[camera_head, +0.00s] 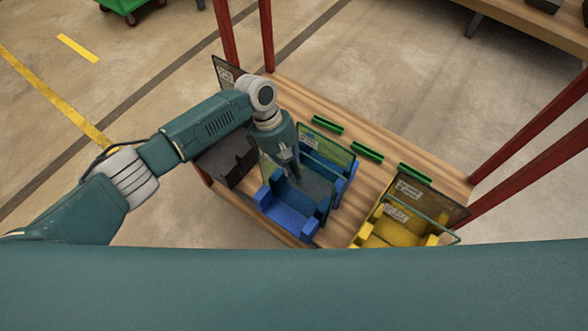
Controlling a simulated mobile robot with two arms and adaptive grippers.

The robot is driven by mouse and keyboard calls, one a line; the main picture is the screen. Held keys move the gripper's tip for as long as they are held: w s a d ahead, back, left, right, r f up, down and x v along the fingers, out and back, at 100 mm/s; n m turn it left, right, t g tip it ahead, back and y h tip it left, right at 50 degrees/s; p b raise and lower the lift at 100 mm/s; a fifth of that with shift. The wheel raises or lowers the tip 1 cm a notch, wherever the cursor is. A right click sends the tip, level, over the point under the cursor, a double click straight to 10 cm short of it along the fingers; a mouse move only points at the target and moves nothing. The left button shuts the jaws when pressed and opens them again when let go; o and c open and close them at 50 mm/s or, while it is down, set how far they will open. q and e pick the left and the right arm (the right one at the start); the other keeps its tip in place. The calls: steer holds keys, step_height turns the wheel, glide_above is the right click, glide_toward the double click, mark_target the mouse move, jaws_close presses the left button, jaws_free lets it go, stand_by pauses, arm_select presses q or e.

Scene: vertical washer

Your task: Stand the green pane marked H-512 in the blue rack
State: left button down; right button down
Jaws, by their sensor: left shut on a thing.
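The blue rack (286,217) stands on the wooden table, near its front edge. A green-tinted pane (340,154) with a white label stands upright at the rack's back part; its lettering is too small to read. A darker blue-grey pane (316,187) stands in front of it, low between the rack's blue parts. My left gripper (294,174) comes down from above and is shut on a pane at the rack, seemingly the darker one. The arm hides part of both panes, and I cannot tell how deep the held pane sits. My right gripper is out of view.
A yellow rack (399,232) with labelled panes stands to the right. A dark rack (226,160) with a dark pane (229,72) is at the left. Several green bars (367,152) lie along the table's back (440,182). Red posts (530,135) rise at the table's corners.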

arm_select(q)
steer(key=shift+d+f, duration=0.1)
steer(key=shift+f, duration=0.05)
steer(key=c, duration=1.8)
jaws_free()
steer(key=shift+f, duration=0.15)
steer(key=v, duration=1.2)
steer(key=shift+s, duration=0.1)
step_height(320, 180, up, 10)
steer(key=p, duration=1.3)
